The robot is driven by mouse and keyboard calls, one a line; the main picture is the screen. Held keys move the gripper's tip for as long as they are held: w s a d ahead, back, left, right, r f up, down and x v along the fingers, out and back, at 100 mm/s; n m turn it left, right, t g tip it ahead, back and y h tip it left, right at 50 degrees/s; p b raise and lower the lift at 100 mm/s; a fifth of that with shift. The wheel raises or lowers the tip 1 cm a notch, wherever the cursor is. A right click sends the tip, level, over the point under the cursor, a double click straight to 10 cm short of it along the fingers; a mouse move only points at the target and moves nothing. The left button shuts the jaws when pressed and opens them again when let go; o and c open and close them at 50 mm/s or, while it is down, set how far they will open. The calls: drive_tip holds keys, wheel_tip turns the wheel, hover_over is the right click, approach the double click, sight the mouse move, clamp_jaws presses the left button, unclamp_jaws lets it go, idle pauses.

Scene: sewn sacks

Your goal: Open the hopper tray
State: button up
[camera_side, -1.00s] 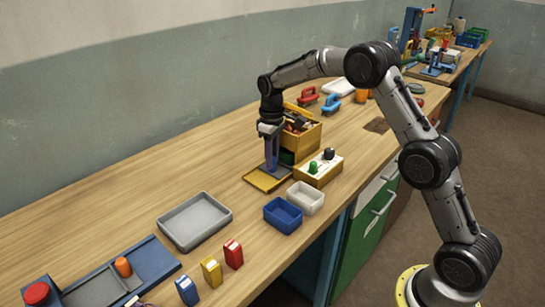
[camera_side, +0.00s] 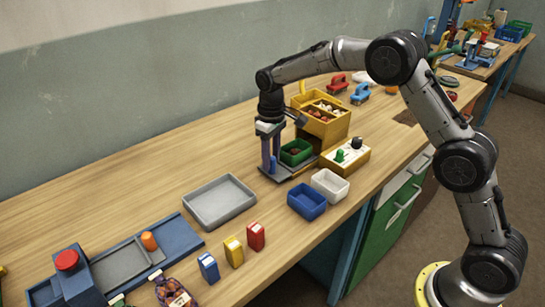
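The hopper is a yellow box (camera_side: 325,127) at the back middle of the bench, with small light and red-brown pieces in its top compartments. Below its front left is a green tray (camera_side: 297,152) with brown contents, standing over a dark grey base plate (camera_side: 291,172). My gripper (camera_side: 270,165) points straight down just left of the green tray, its fingertips low near the base plate. The finger gap is too small to judge, and I cannot tell whether the fingers touch the tray.
White (camera_side: 330,185) and blue (camera_side: 307,201) bins stand in front. A yellow box with green and black knobs (camera_side: 345,157) is to the right. A grey tray (camera_side: 219,202), small coloured boxes (camera_side: 234,252) and a blue station (camera_side: 125,265) are left. Bench behind the grey tray is clear.

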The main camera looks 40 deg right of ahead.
wheel_tip(320, 180, up, 14)
idle(0.7)
drive_tip(key=s+d+r+t, duration=0.2)
drive_tip(key=s+r+t, duration=0.1)
drive_tip(key=s+r, duration=1.3)
drive_tip(key=s+f+m+t, duration=0.1)
drive_tip(key=s+f, duration=0.2)
drive_tip(key=s, duration=0.4)
drive_tip(key=s+f+t, duration=0.1)
drive_tip(key=s+f, duration=0.2)
drive_tip(key=s, duration=0.4)
drive_tip(key=s+d+f+m, duration=0.1)
drive_tip(key=s+f, duration=0.5)
drive_tip(key=f, duration=0.4)
drive_tip(key=shift+m+t, duration=0.3)
